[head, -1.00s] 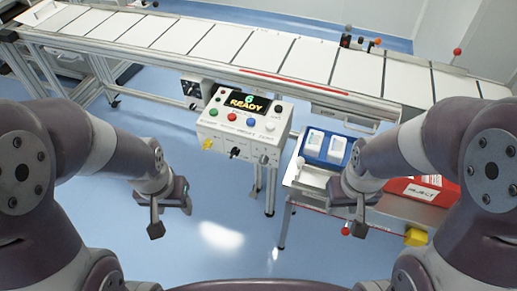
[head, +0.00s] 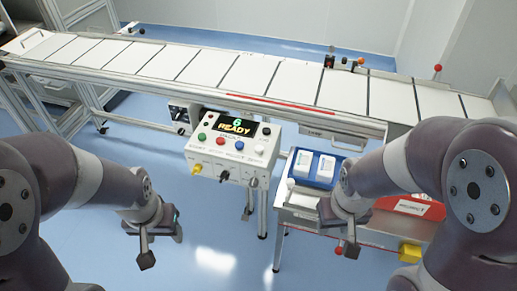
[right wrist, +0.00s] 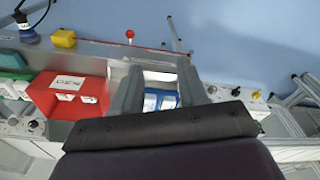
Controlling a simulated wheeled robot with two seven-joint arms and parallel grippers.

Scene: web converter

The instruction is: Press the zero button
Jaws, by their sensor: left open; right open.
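A white control box (head: 232,165) stands on a post in front of the conveyor. Its display (head: 236,127) reads "6 READY". On its face are a green button (head: 202,137), a red button (head: 220,141), a blue button (head: 239,146) and a white button (head: 259,150). Their labels are too small to read, so I cannot tell which is zero. My left gripper (head: 143,245) is open, below and left of the box, apart from it. My right gripper (head: 347,232) is open, below and right of the box; its spread fingers show in the right wrist view (right wrist: 160,88).
A long conveyor (head: 200,64) with white panels runs behind the box. Right of the box, a side table (head: 287,206) carries a blue tray (head: 322,182) with white packs and a red bin (head: 418,210). A yellow block (head: 410,253) sits at the table's front.

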